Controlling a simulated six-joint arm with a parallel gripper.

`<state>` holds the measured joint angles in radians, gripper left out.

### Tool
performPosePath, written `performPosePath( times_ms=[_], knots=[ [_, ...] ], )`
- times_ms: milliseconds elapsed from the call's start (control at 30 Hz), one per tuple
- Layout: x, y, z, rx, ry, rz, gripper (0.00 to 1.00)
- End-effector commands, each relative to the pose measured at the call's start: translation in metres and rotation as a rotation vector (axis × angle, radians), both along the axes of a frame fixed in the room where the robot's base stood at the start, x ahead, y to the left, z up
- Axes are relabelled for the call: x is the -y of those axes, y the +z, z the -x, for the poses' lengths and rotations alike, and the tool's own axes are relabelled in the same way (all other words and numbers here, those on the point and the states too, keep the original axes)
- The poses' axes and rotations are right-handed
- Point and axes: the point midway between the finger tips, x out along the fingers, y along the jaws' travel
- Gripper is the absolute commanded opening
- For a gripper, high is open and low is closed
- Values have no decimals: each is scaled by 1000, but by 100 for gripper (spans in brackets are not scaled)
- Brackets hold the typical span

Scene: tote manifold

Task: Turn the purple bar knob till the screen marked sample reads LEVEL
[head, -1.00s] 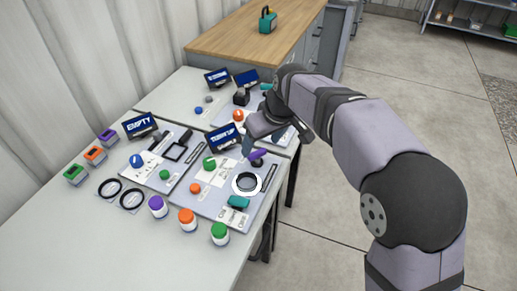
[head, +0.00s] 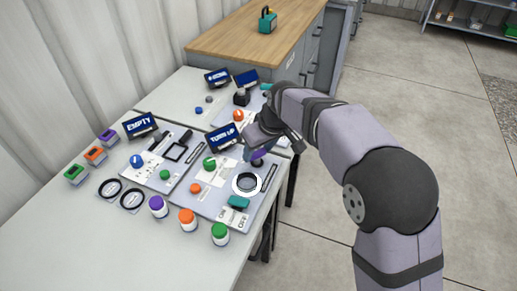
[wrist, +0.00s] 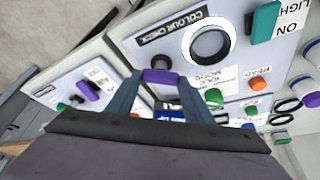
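The purple bar knob (head: 258,158) is on the right part of the near panel, partly hidden by my gripper in the head view. In the wrist view the purple bar knob (wrist: 160,76) lies between my gripper's two fingers (wrist: 159,82), one at each end of the bar. The fingers are spread apart; I cannot tell whether they touch it. In the head view my gripper (head: 258,150) points down at the knob. A blue screen (head: 223,138) behind that panel reads TURN UP. Another screen (head: 140,125) at left reads EMPTY. I cannot read a sample mark on either.
A white-ringed dark dial (head: 247,183) and a teal block switch (head: 238,202) sit near the knob. Green (head: 209,163) and orange (head: 195,188) knobs share the panel. Several lidded jars, such as the purple one (head: 157,206), stand along the front.

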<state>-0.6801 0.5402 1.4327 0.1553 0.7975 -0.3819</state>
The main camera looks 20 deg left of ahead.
Motion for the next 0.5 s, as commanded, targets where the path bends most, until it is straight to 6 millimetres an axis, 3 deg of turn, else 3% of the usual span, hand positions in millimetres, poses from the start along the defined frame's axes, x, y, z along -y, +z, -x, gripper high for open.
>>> performPosePath(
  times_ms=[500],
  knots=[
    [-2,2,1,0,-217,0,24]
  ],
)
